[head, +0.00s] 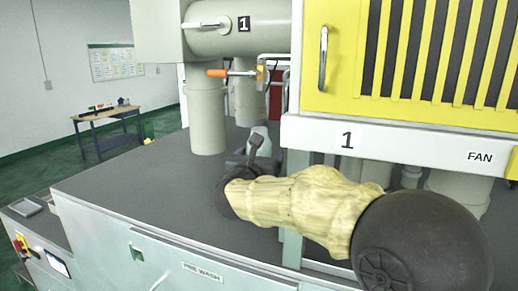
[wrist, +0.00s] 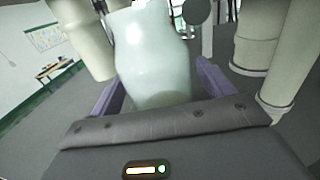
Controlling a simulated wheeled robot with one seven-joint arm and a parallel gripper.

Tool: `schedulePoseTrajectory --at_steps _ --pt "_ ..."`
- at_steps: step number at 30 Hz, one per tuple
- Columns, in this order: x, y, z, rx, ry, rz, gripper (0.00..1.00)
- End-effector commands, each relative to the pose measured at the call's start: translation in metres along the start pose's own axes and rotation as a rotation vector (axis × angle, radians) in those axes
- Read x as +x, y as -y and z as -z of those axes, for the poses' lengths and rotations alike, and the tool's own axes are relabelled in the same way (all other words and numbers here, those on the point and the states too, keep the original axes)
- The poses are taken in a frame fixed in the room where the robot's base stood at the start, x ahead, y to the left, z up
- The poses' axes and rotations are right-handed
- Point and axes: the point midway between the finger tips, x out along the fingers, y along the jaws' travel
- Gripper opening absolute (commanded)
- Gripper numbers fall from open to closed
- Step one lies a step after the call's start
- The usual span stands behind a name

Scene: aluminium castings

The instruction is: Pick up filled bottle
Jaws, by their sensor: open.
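A pale, whitish bottle (wrist: 152,50) stands large in the middle of the wrist view, its top cut off by the frame edge. In the head view the bottle (head: 262,138) shows only in part behind my gripper, on the dark grey counter. My gripper (wrist: 160,78) is open, with one purple finger on each side of the bottle. Its fingers look apart from the bottle's sides, but contact is hard to judge. In the head view my gripper (head: 240,160) is mostly hidden by my sleeved arm.
Thick pale pipes (head: 207,110) rise from the counter (head: 130,190) behind the bottle. A yellow-framed cabinet (head: 340,60) stands on the right. An orange-handled valve (head: 218,73) juts out above. The counter's left part is clear.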

Motion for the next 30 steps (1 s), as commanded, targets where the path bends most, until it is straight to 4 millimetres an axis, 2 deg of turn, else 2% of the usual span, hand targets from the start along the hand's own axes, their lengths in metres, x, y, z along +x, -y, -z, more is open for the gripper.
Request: schedulePoseTrajectory --at_steps 5,19,20,27,30 --pt "0.0083 0.0007 -0.0004 0.001 0.001 0.0 0.81" --pt "0.007 -0.0009 0.0004 0.001 0.0 -0.002 0.81" --pt "0.0071 -0.0008 0.0004 0.001 0.0 -0.002 0.77" --pt "0.0075 0.0 0.0003 0.001 0.0 0.0 0.3" --pt "0.0076 0.0001 -0.0003 0.001 0.002 0.0 0.28"
